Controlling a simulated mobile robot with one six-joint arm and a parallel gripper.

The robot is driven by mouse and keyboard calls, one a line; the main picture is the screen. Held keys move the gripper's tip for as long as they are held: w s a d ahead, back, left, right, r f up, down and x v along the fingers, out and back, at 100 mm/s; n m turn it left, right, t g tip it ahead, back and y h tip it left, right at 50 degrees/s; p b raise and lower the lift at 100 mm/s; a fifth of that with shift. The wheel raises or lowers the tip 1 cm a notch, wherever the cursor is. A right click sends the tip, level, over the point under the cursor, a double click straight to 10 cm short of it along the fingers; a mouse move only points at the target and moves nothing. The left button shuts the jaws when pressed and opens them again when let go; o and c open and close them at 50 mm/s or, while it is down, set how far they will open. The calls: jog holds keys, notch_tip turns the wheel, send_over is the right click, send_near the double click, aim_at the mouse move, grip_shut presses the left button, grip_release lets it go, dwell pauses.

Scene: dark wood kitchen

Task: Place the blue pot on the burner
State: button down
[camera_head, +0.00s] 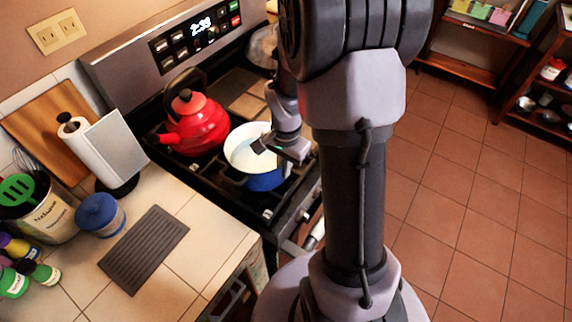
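The blue pot (265,181), with a white inside, stands on the front part of the black stove (211,172). It looks upright. My gripper (268,147) is at the pot's right side, with its tip over the white opening. The fingers are small and partly merged with the pot's rim, so I cannot tell whether they are open, shut or gripping the rim. The burner under the pot is hidden by the pot. My arm hides the right part of the stove.
A red kettle (197,127) stands behind and left of the pot. A metal lid or pan (262,47) is at the back of the stove. Paper towels (112,146), a blue jar (100,214) and a grey mat (145,248) are on the left counter. The floor at right is clear.

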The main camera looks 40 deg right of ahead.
jog(key=c, duration=1.7)
grip_release()
jog(key=shift+f, duration=0.15)
jog(key=a+r+n+t+p, duration=0.1)
jog(key=a+r+p, duration=0.1)
jog(key=r, duration=0.6)
jog(key=a+r+n+p, duration=0.1)
jog(key=a+r+p, duration=0.1)
jog(key=r, duration=0.7)
jog(key=s+a+r+n+t+y, duration=0.1)
jog(key=s+a+r+n+t, duration=0.1)
jog(key=s+a+r+n, duration=0.35)
jog(key=s+a+r+n+t+y, duration=0.15)
jog(key=s+a+r, duration=0.25)
jog(key=s+a, duration=0.4)
jog(key=shift+n+t+h, duration=0.3)
jog(key=shift+t+h, duration=0.05)
jog(key=shift+t, duration=0.1)
jog(key=f+b, duration=0.3)
jog(key=w+f+b, duration=0.1)
jog(key=f+b, duration=0.2)
jog(key=a+f+b, duration=0.1)
jog(key=f+b, duration=0.2)
jog(key=f, duration=0.1)
jog(key=shift+w, duration=0.15)
